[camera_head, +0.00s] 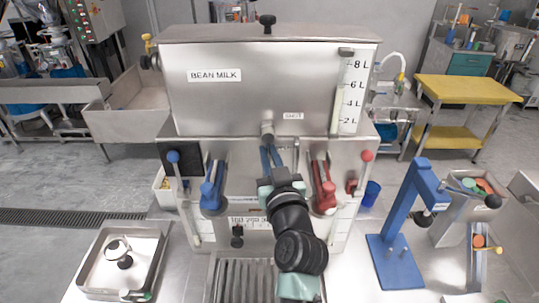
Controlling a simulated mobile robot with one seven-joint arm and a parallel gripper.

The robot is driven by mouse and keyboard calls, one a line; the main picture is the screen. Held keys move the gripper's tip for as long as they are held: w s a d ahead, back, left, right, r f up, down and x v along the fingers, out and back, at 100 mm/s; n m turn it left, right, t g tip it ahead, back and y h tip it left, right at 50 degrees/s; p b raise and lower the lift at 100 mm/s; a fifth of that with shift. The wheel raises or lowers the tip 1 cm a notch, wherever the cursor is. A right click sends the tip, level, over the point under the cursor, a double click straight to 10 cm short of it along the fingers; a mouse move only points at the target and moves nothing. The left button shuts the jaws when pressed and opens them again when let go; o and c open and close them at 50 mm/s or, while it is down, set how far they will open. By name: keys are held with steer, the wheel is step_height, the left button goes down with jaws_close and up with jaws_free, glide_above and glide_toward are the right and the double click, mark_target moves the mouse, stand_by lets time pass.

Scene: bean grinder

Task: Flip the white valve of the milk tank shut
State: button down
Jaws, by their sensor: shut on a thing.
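The milk tank (270,70) is a large steel box labelled "BEAN MILK". A short metal valve body (267,129) sticks out at its lower front middle, just left of a "SHUT" label (293,116). My gripper (270,150) reaches up from below, with its narrow blue fingers close together right under that valve body. It is shut on the white valve, whose handle is mostly hidden by the fingers. I cannot tell the handle's angle.
Blue (212,188) and red (323,187) levers flank my gripper closely. A blue press stand (406,230) is at right, and a steel tray (120,262) at left. A drip grate (235,280) lies below my arm.

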steer(key=shift+d+f+n+b, duration=0.1)
steer(key=shift+d+n+b, duration=0.05)
steer(key=shift+n+b, duration=0.2)
stand_by(0.4)
steer(key=shift+d+n+b, duration=0.15)
steer(key=shift+n+b, duration=0.2)
steer(key=shift+b, duration=0.3)
steer(key=n+b, duration=0.1)
steer(key=n, duration=0.1)
steer(key=d+r+n+g+b, duration=0.1)
steer(key=n+b, duration=0.1)
steer(key=d+n+h+b, duration=0.1)
steer(key=n+b, duration=0.1)
steer(key=shift+d+r, duration=0.15)
steer(key=n, duration=0.1)
steer(key=r+n, duration=0.1)
steer(key=d+n+h+b, duration=0.1)
steer(key=n, duration=0.1)
steer(key=shift+r+g, duration=0.25)
steer(key=shift+g, duration=0.05)
steer(key=shift+r+n+h, duration=0.35)
steer(key=shift+r+n, duration=0.1)
steer(key=shift+n, duration=0.65)
steer(key=shift+r+n+h, duration=0.35)
steer(key=shift+r+n, duration=0.1)
steer(key=shift+n, duration=0.65)
steer(key=c, duration=0.9)
jaws_free()
steer(key=shift+r, duration=0.1)
steer(key=shift+c, duration=0.2)
